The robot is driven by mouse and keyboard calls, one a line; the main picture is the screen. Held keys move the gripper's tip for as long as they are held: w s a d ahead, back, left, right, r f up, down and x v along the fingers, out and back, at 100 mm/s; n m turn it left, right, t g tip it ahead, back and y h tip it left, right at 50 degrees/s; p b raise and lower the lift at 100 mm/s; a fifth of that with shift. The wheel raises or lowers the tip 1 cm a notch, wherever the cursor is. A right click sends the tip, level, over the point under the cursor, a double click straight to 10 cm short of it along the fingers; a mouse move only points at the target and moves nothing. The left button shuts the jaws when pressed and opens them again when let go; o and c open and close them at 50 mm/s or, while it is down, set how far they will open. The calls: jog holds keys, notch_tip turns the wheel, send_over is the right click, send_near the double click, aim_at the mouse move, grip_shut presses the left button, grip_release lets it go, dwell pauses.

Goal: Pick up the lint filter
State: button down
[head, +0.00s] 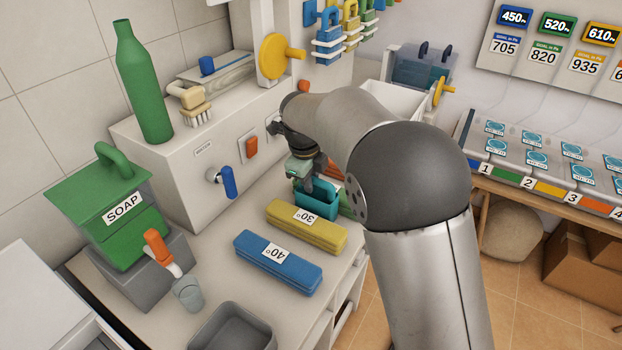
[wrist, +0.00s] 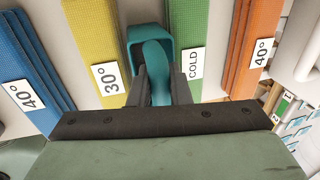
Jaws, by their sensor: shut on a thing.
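The lint filter, a teal piece with an open frame and a rounded handle, shows in the wrist view (wrist: 150,36) and in the head view (head: 318,203). My gripper (wrist: 159,88) is shut on its handle, one dark finger on each side. In the head view my gripper (head: 314,184) reaches down to it at the back of the counter, past the yellow stack. My arm hides part of that area. I cannot tell whether the filter touches the counter.
The yellow 30° stack (head: 306,227) and blue 40° stack (head: 277,262) lie in front. The green COLD stack (wrist: 187,40) and orange 40° stack (wrist: 250,45) lie to the right. A machine (head: 190,145) with knobs stands behind. A green soap box (head: 112,215) stands left.

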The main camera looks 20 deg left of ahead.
aim_at(306, 196)
jog(key=c, duration=1.3)
grip_release()
jog(key=shift+f, duration=0.15)
jog(key=shift+c, duration=0.2)
jog(key=v, duration=1.2)
jog(key=shift+w, duration=0.1)
